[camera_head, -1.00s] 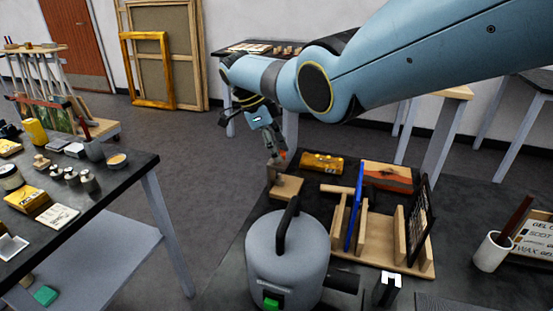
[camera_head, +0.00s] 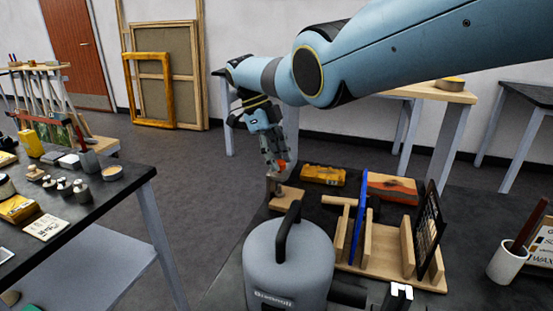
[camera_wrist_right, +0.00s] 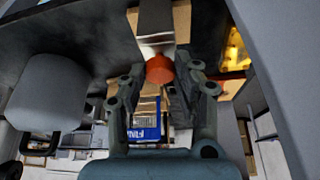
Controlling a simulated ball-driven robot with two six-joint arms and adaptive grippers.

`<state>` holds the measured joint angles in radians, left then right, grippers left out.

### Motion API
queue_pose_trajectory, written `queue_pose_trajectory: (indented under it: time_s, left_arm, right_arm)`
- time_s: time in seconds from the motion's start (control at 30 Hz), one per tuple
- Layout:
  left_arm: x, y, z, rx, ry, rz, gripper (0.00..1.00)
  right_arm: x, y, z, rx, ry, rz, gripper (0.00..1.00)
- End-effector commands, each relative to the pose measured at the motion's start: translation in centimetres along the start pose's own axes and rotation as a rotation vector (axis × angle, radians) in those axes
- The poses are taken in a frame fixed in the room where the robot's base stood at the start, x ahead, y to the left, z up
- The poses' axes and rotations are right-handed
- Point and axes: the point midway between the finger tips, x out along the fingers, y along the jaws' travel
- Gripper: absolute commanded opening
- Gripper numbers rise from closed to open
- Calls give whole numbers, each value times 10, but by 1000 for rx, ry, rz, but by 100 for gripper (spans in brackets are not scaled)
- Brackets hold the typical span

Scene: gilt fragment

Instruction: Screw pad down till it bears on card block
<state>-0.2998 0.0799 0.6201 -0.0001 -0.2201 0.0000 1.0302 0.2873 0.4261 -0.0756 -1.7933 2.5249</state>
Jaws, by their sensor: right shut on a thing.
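A small clamp fixture has a pale wooden base (camera_head: 288,198) on the dark table, with a grey metal upright (camera_head: 271,186) at its left side. An orange-red knob (camera_head: 282,166) sits at its top. My right gripper (camera_head: 277,161) reaches down to the knob. In the right wrist view the knob (camera_wrist_right: 160,69) lies between the two fingertips of the gripper (camera_wrist_right: 162,76), which is shut on it. The grey metal part (camera_wrist_right: 155,38) shows beyond it. The pad and card block cannot be made out. My left gripper is not in view.
A grey canister (camera_head: 288,262) with a black handle stands in front of the fixture. To the right is a wooden rack (camera_head: 409,250) with a blue panel (camera_head: 358,215). A yellow box (camera_head: 322,175) lies behind. A side table (camera_head: 95,200) stands left across open floor.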

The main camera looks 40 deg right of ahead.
Motion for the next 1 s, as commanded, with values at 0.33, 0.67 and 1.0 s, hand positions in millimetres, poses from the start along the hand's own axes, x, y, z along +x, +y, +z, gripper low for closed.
queue_pose_trajectory:
  time_s: [0.33, 0.67, 1.0]
  left_arm:
    - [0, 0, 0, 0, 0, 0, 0]
    - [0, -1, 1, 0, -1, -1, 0]
    - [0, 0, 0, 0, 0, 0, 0]
  right_arm:
    - [-1, -1, 0, 0, -2, -3, 48]
    - [-2, 0, 0, -1, -1, -1, 53]
    - [-56, 0, 1, -1, -3, -1, 53]
